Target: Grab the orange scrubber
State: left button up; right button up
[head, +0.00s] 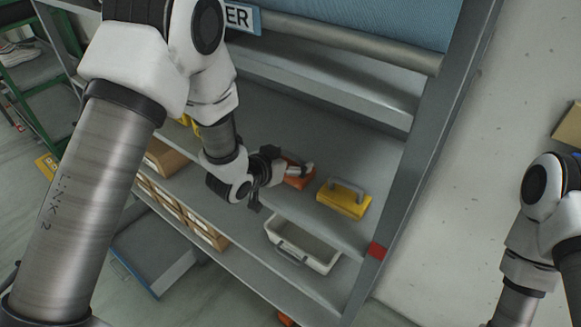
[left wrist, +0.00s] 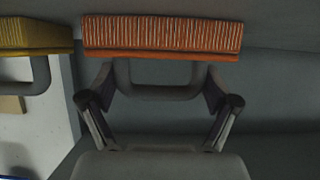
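The orange scrubber (head: 296,180) sits on the grey shelf, partly hidden by my left gripper (head: 279,177) in the head view. In the left wrist view the scrubber's ribbed orange block (left wrist: 162,36) is straight ahead, with its grey loop handle (left wrist: 163,91) toward me. My left gripper (left wrist: 163,82) is open, its fingers spread on either side of the handle. The fingers are very close to the handle's ends; I cannot tell whether they touch. My right gripper is outside the views; only part of the right arm shows at the right edge.
A yellow scrubber (head: 343,202) with a grey handle sits on the shelf right of the orange one. A white bin (head: 329,264) stands in front of them. Brown boxes (head: 205,232) line the shelf to the left. A grey shelf post (head: 425,130) rises on the right.

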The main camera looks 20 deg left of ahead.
pick_arm(q)
jog(key=shift+c, duration=0.9)
